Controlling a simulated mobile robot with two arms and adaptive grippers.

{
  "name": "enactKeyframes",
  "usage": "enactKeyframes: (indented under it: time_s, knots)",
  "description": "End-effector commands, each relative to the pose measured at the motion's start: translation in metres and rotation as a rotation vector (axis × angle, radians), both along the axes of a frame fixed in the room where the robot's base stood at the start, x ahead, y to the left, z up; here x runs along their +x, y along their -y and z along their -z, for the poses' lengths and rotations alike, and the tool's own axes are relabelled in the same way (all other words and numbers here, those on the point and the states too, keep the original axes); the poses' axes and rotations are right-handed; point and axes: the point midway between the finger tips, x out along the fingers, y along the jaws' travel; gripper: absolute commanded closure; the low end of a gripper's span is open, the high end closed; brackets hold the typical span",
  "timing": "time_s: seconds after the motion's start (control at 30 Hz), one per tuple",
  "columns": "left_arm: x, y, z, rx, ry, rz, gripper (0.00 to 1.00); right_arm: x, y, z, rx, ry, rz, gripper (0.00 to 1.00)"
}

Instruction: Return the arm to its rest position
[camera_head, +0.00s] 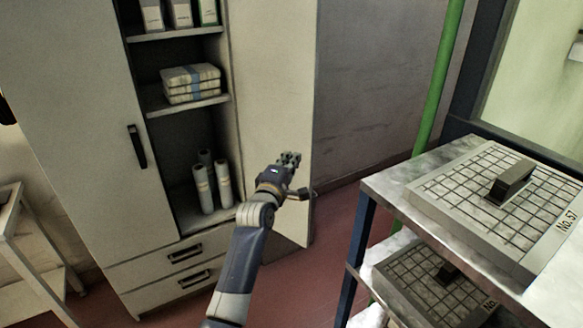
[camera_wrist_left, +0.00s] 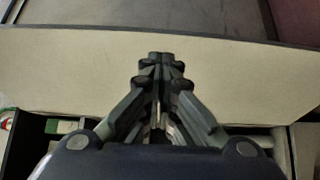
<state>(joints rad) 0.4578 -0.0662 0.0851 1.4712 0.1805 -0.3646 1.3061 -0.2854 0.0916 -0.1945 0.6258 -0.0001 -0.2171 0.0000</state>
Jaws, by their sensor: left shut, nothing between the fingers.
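My left arm reaches up from the bottom of the head view. Its gripper (camera_head: 290,158) is in front of the cabinet's open right door (camera_head: 272,100). In the left wrist view the fingers (camera_wrist_left: 161,62) are closed together with nothing between them, and the pale door panel (camera_wrist_left: 70,75) spans the picture behind them. I cannot tell whether the gripper touches the door. My right gripper is not in view.
The cabinet (camera_head: 75,120) has shelves with rolls (camera_head: 204,188), folded stacks (camera_head: 190,82) and boxes (camera_head: 180,12). At right, a metal rack (camera_head: 385,190) holds gridded trays (camera_head: 455,205). Red floor (camera_head: 335,230) lies between them. A green pipe (camera_head: 438,80) stands behind.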

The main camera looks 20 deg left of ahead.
Motion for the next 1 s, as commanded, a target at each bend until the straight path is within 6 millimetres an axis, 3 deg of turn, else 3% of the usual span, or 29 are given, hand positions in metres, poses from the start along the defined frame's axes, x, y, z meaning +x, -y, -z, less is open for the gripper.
enactKeyframes:
  time_s: [0.33, 0.47, 0.57, 0.77, 0.87, 1.0]
  knots:
    - [-0.027, 0.012, 0.002, 0.003, -0.004, -0.001, 1.00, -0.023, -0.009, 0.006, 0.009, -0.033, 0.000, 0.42]
    - [-0.030, 0.016, 0.035, 0.054, -0.056, 0.009, 1.00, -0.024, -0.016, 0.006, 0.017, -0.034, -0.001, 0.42]
    - [-0.037, 0.023, 0.091, 0.151, -0.141, 0.031, 1.00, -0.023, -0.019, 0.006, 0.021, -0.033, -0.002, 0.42]
    - [-0.081, 0.036, 0.237, 0.419, -0.359, 0.126, 1.00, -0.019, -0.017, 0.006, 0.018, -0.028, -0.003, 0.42]
    - [-0.116, 0.040, 0.306, 0.550, -0.459, 0.193, 1.00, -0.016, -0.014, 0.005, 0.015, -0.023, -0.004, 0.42]
    - [-0.178, 0.042, 0.395, 0.722, -0.590, 0.305, 1.00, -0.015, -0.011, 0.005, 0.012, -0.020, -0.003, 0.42]
